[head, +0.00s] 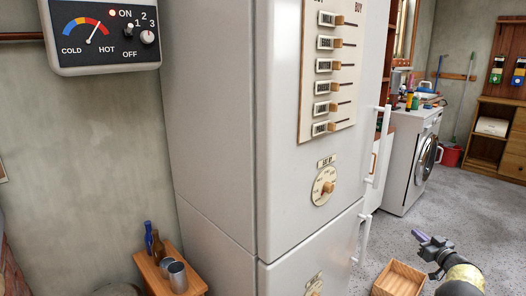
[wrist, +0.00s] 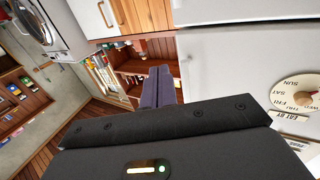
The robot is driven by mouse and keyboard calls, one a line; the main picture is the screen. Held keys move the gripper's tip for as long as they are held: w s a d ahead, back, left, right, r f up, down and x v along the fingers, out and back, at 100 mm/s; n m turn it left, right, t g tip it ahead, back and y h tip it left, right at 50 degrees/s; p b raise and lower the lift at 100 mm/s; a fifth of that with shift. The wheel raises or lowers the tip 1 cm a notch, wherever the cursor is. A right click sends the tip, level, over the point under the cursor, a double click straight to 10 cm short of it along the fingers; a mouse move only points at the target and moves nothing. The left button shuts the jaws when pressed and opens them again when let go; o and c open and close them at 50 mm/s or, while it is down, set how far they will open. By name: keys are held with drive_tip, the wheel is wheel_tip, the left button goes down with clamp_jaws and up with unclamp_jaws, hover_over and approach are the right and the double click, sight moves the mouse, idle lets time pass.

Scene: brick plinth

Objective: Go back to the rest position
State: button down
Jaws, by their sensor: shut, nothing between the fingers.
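My gripper (head: 420,238) shows at the lower right of the head view, at the end of my arm. Its dark fingers are shut together with nothing between them. It is apart from the fridge and out over the floor. In the wrist view the closed fingers of my gripper (wrist: 160,85) point toward a wooden shelf in the distance. The tall white fridge (head: 215,120) fills the middle of the head view.
A wooden crate (head: 398,280) is just left of my gripper in the head view. A fridge handle (head: 382,145) juts out on the right side. A washing machine (head: 412,160) and wooden cabinet (head: 517,150) stand behind. Grey floor (head: 465,215) between them is clear.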

drive_tip(key=w+a+r+m+h, duration=0.2)
drive_tip(key=a+r+m+h, duration=0.2)
drive_tip(key=a+r+h, duration=0.3)
drive_tip(key=s+a+r+m+g, duration=0.2)
drive_tip(key=s+a+g, duration=0.25)
drive_tip(key=a, duration=0.45)
drive_tip(key=s+a+f+n+g+y, duration=0.1)
drive_tip(key=s+a+f+g, duration=0.15)
drive_tip(key=s+a, duration=0.75)
drive_tip(key=s+a+f+n+g+y, duration=0.1)
drive_tip(key=s+a+g, duration=0.4)
drive_tip(key=s, duration=1)
drive_tip(key=s+a+f+n+g+y, duration=0.1)
drive_tip(key=s+a+f+g, duration=0.15)
drive_tip(key=s+a, duration=0.85)
drive_tip(key=w+p+v, duration=0.2)
drive_tip(key=p+v, duration=1)
drive_tip(key=w+r+p+v, duration=0.1)
drive_tip(key=w+p+v, duration=0.2)
drive_tip(key=p+v, duration=1)
drive_tip(key=w+r+p+v, duration=0.1)
drive_tip(key=w+p+v, duration=0.2)
drive_tip(key=p+v, duration=0.9)
drive_tip(key=shift+r+p, duration=0.2)
drive_tip(key=shift+p, duration=0.45)
drive_tip(key=shift+s+a, duration=0.1)
drive_tip(key=shift+s, duration=0.05)
